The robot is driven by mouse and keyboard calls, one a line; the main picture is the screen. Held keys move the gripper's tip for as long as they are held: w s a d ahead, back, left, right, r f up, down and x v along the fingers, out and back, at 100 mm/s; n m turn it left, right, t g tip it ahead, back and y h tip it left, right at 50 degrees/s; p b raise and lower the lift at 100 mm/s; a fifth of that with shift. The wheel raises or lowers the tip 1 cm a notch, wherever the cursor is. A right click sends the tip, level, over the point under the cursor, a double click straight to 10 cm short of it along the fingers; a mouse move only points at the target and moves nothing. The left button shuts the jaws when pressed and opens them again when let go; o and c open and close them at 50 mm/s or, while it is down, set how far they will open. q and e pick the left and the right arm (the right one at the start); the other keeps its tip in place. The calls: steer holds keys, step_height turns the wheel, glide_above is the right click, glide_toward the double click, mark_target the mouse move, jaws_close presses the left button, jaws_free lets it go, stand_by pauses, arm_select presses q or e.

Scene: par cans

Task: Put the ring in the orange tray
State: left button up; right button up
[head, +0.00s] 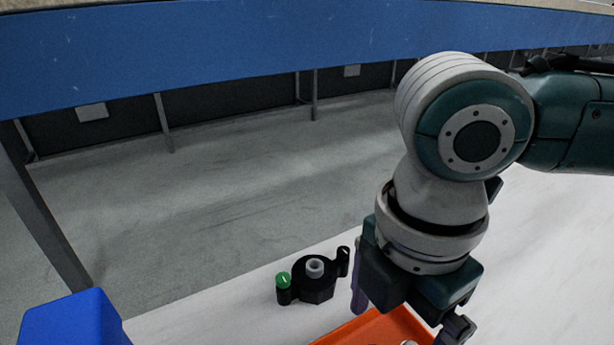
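The orange tray (368,327) is at the bottom edge of the head view, cut off by the frame. A small light grey ring-shaped piece (315,267) sits in the middle of a black holder (316,292) on the white table; it may be the ring, but I cannot be sure. My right gripper (407,308) points down over the tray, to the right of the holder. Its two fingers are wide apart, and I see nothing between them. Small pale and dark things show in the tray at the frame edge, too cut off to identify. My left gripper is out of view.
A green round cap (283,280) is on the left of the black holder. A blue box-like object (72,322) stands at the lower left. The white table (215,315) is clear between them and also clear at the right. Beyond its far edge is grey floor.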

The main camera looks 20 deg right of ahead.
steer(key=s+a+r+m+t+y, duration=0.3)
steer(key=s+a+m+y, duration=0.1)
steer(key=a+m, duration=0.45)
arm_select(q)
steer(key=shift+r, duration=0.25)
arm_select(e)
steer(key=s+d+f+m+h, duration=0.1)
steer(key=s+d+m+h, duration=0.2)
steer(key=d+m, duration=0.5)
steer(key=shift+s+d+f+t+h, duration=0.3)
steer(key=shift+s+d+h, duration=0.1)
steer(key=shift+s+d, duration=0.5)
